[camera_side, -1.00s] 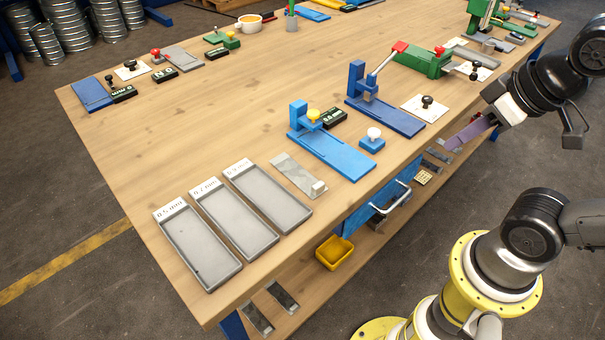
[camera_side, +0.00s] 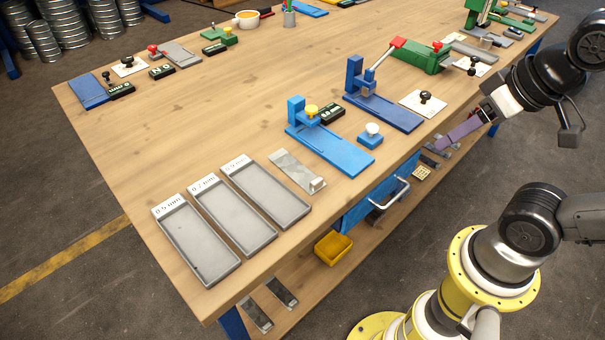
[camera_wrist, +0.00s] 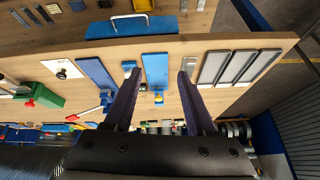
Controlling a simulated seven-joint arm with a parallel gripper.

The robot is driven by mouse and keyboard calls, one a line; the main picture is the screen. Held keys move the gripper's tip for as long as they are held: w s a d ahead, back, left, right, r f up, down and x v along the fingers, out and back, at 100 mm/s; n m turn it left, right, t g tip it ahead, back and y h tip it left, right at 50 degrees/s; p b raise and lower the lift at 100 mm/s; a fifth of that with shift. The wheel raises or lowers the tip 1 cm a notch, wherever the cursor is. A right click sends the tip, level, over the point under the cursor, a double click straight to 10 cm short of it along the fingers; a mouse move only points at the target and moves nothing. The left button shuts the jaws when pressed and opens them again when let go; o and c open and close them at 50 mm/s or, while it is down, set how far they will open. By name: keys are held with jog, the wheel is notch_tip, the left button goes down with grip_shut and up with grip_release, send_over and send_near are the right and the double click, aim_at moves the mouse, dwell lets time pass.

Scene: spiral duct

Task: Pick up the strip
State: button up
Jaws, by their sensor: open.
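Several thin grey metal strips lie on the shelf below the tabletop. Two of them, including one strip (camera_side: 256,314), show at the shelf's near end in the side view. More strips (camera_wrist: 33,15) show at the top left of the wrist view; I cannot tell which strip is meant. My gripper (camera_side: 448,140) has long purple fingers and hangs off the table's right edge in the side view. In the wrist view its fingers (camera_wrist: 159,74) stand wide apart with nothing between them. It is open and clear of every strip.
Three grey trays (camera_side: 222,212) stand on the table beside a metal plate with a small block (camera_side: 297,171). Blue fixtures (camera_side: 330,150) and a green-and-red lever tool (camera_side: 420,57) stand near the right edge. A blue drawer (camera_side: 378,190) and yellow bin (camera_side: 333,248) are below.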

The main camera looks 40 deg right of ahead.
notch_tip(320, 180, up, 2)
jog(key=w+m, duration=0.1)
jog(key=m, duration=0.3)
jog(key=m+g, duration=0.6)
jog(key=m, duration=0.7)
send_over(319, 178)
notch_tip(319, 178, down, 15)
jog(key=shift+w+d+r, duration=0.1)
jog(key=shift+d+r, duration=0.05)
jog(key=shift+a+f, duration=0.2)
jog(key=shift+f, duration=3.05)
jog(key=shift+c, duration=0.3)
grip_shut()
